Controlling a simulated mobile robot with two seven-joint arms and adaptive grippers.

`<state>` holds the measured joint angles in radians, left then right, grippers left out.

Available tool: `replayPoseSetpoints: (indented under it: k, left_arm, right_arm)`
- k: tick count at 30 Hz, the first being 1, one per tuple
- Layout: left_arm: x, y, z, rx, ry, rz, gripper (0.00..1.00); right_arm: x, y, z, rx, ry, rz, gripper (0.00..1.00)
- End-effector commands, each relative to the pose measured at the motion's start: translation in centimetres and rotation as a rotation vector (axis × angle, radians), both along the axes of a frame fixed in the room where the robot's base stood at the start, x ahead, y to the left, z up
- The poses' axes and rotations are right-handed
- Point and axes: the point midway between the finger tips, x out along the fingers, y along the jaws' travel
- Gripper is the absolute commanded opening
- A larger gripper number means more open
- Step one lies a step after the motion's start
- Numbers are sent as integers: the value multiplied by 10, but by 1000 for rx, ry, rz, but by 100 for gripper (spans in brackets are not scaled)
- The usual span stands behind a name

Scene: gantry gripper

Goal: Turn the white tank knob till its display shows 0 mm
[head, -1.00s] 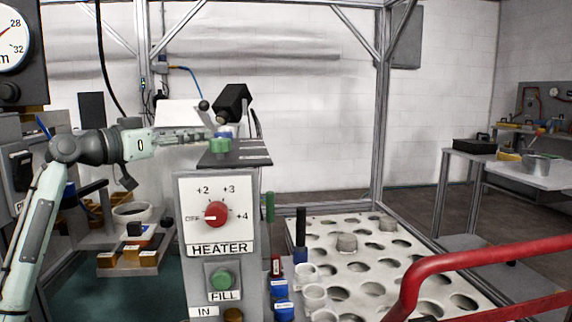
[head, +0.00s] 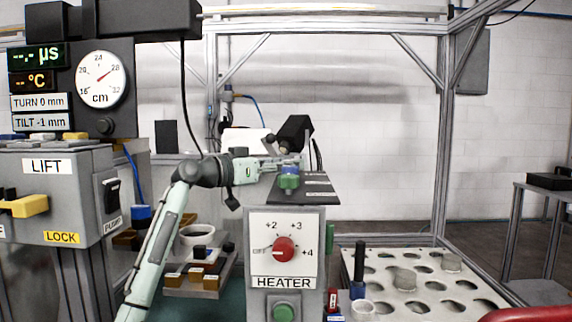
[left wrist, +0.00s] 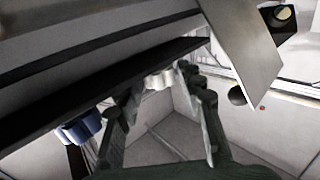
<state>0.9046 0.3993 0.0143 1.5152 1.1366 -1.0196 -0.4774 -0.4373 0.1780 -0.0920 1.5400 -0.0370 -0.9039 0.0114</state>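The white knob (left wrist: 158,80) shows in the left wrist view below a dark edge, between my left gripper's two fingers. My left gripper (left wrist: 158,88) has its fingers apart around the knob; firm contact is not clear. In the head view my left gripper (head: 287,164) reaches to the blue knob (head: 290,170) and green knob (head: 288,183) above the heater post, and the white knob cannot be made out. The turn display (head: 39,102) reads "TURN 0 mm" and the tilt display (head: 39,121) reads "TILT -1 mm". My right gripper is not in view.
The heater panel (head: 260,230) with its red dial (head: 283,249) stands below the gripper. A lift box (head: 40,190) is at left. A plate with round holes (head: 425,285) lies at right. A blue knob (left wrist: 80,128) is left of the fingers in the wrist view.

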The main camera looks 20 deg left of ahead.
Motion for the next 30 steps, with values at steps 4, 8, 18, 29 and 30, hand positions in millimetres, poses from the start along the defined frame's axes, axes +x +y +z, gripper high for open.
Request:
replayPoseSetpoints:
  k: [4,8,18,29,30]
  left_arm:
    - [0,0,0,0,0,0,16]
    - [0,0,0,0,0,0,3]
    - [4,5,-1,-3,4,-189,3]
    - [5,6,1,-2,1,-410,3]
    - [5,6,1,-2,1,-417,3]
  right_arm:
    - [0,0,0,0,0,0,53]
    - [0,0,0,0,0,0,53]
    - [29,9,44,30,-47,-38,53]
    - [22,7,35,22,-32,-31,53]
    - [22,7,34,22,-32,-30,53]
